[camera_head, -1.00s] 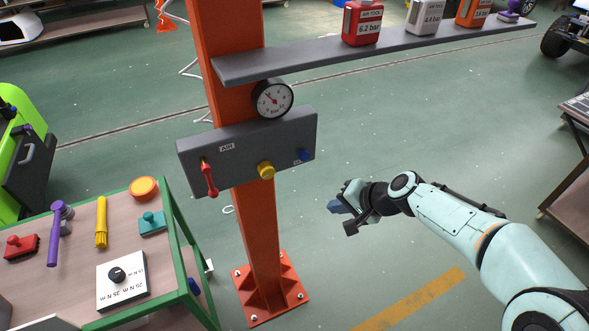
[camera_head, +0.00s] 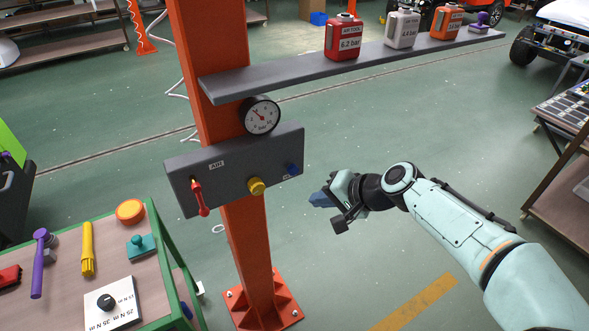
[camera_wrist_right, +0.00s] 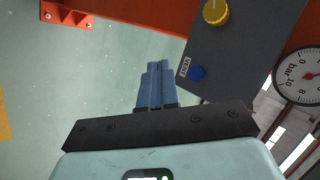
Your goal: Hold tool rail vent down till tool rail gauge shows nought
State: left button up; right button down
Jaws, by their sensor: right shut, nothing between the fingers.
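The tool rail vent is a blue button (camera_head: 292,169) at the right end of a grey panel (camera_head: 235,172) on an orange post. In the right wrist view the blue button (camera_wrist_right: 197,73) sits beside a VENT label. The round gauge (camera_head: 261,115) is above the panel; it also shows in the wrist view (camera_wrist_right: 300,75) with a red needle, but its exact reading is unclear. My right gripper (camera_head: 322,199) is shut and empty, below and right of the vent, apart from it. Its blue fingertips (camera_wrist_right: 158,80) are together. My left gripper is out of view.
The panel also carries a red lever (camera_head: 200,198) and a yellow knob (camera_head: 256,187). A grey shelf (camera_head: 300,74) with red, white and orange canisters extends right above the gauge. A green-framed tool cart (camera_head: 158,240) stands lower left. The floor right of the post is open.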

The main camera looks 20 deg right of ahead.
aim_at(293, 170)
jog(key=w+p, duration=0.5)
jog(key=w, duration=0.2)
jog(key=shift+a, duration=0.25)
jog(key=shift+w, duration=0.1)
dwell(1.7)
jog(key=shift+w, duration=0.35)
jog(key=shift+w+a+p, duration=0.1)
jog(key=shift+w+p, duration=0.35)
jog(key=shift+p, duration=0.2)
dwell(0.4)
dwell(0.4)
jog(key=shift+s+b, duration=0.9)
jog(key=shift+s, duration=0.05)
